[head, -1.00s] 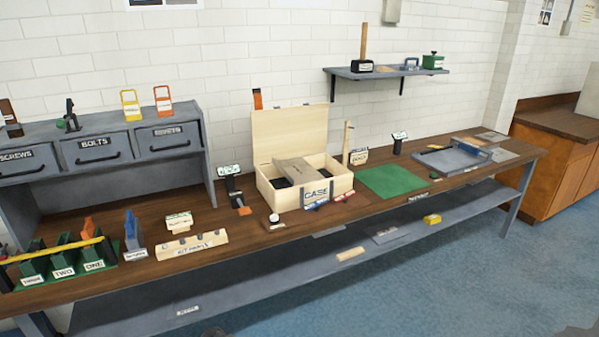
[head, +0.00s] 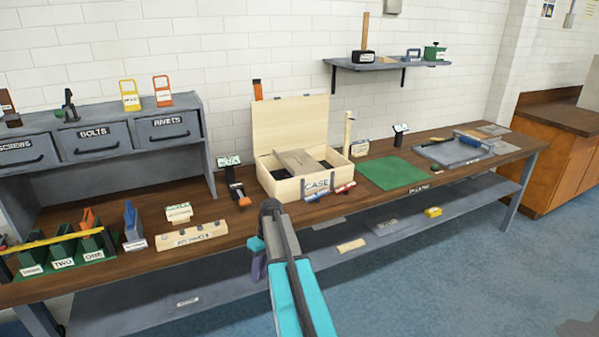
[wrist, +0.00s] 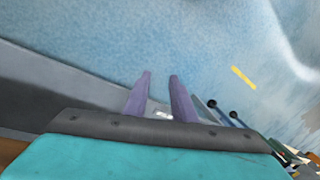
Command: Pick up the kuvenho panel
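I cannot make out the name kuvenho on any label, so I cannot tell which thing is the kuvenho panel. A grey flat plate (head: 385,227) lies on the lower shelf. My gripper (head: 258,267) hangs in front of the bench edge, left of the case, with purple fingers partly hidden by my arm. In the wrist view its two fingers (wrist: 160,75) are apart, with blue floor beyond them and nothing visibly held.
The wooden bench (head: 150,213) carries a labelled light wooden block (head: 191,236), green bins (head: 62,251), a green mat (head: 393,173) and a grey tray (head: 455,151). The lower shelf (head: 215,283) holds a wooden strip (head: 351,246) and a yellow block (head: 433,212). The floor in front is clear.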

